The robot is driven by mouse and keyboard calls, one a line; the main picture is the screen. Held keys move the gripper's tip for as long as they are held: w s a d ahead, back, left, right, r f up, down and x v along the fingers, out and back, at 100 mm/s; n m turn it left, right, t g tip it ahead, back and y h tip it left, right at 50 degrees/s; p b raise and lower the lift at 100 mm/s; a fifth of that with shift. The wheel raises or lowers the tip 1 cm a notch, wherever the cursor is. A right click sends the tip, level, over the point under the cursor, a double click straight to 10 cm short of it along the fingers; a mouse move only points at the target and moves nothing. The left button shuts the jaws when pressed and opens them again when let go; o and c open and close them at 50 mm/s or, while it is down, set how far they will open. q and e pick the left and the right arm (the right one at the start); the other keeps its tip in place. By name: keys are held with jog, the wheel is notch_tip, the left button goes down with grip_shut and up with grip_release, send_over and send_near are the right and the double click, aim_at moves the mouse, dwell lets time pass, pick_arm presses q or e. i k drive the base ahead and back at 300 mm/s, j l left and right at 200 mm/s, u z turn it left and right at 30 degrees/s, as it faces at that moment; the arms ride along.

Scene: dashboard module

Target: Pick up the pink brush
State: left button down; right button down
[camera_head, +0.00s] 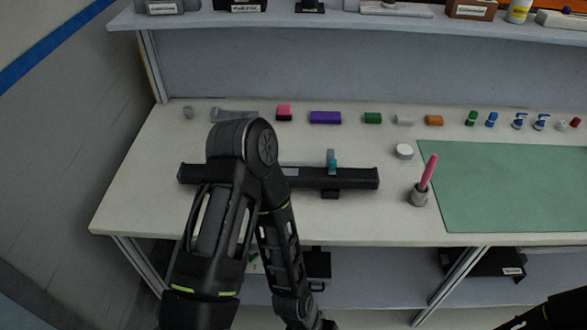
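The cup is just left of the green mat. My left arm rises in front of the table, bends at the elbow and runs back down to the bottom edge, where its gripper is out of view. Only a dark piece of my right arm shows in the bottom right corner; its gripper is out of view. No gripper is seen near the brush.
A black rail (335,178) with a teal-and-grey piece lies left of the cup, partly behind my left arm. A white round item (404,151) is behind the cup. The green mat (510,190) is bare. Coloured blocks and small bottles line the back, under a loaded shelf (345,22).

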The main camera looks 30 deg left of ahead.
aim_at(427, 175)
jog(key=i+l, duration=0.1)
jog(key=l, duration=0.3)
jog(key=i+l+u, duration=0.1)
jog(key=l, duration=0.3)
jog(key=i+l, duration=0.15)
jog(key=l, duration=0.25)
jog(key=i+l+u, duration=0.1)
jog(key=l, duration=0.3)
jog(key=i+l, duration=0.1)
jog(key=l, duration=0.3)
